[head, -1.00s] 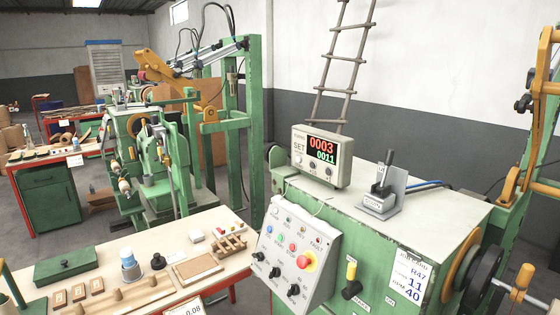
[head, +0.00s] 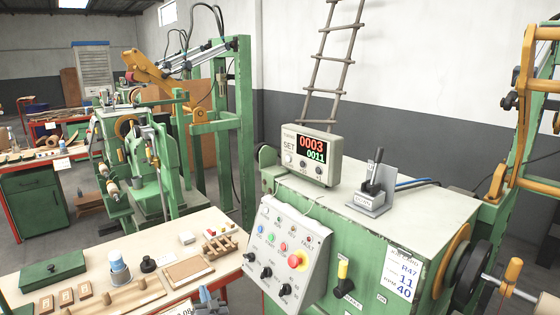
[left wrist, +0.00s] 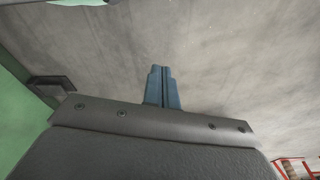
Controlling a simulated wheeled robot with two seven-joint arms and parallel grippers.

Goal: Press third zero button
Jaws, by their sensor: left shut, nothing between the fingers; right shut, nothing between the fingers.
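The counter box (head: 311,152) stands on the green machine and reads 0003 in red over 0011 in green. A SET label and small round buttons (head: 303,163) are on its front; I cannot read which is the third zero button. The sloped control panel (head: 285,252) below has coloured buttons, black knobs and a red stop button (head: 297,260). My left gripper (left wrist: 162,72) is shut and empty over bare floor in the left wrist view.
A lever on a grey bracket (head: 371,192) stands right of the counter box on the machine top (head: 420,213). A workbench (head: 130,247) with wooden blocks, a cup and a green box is at the left. Open air lies in front of the panel.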

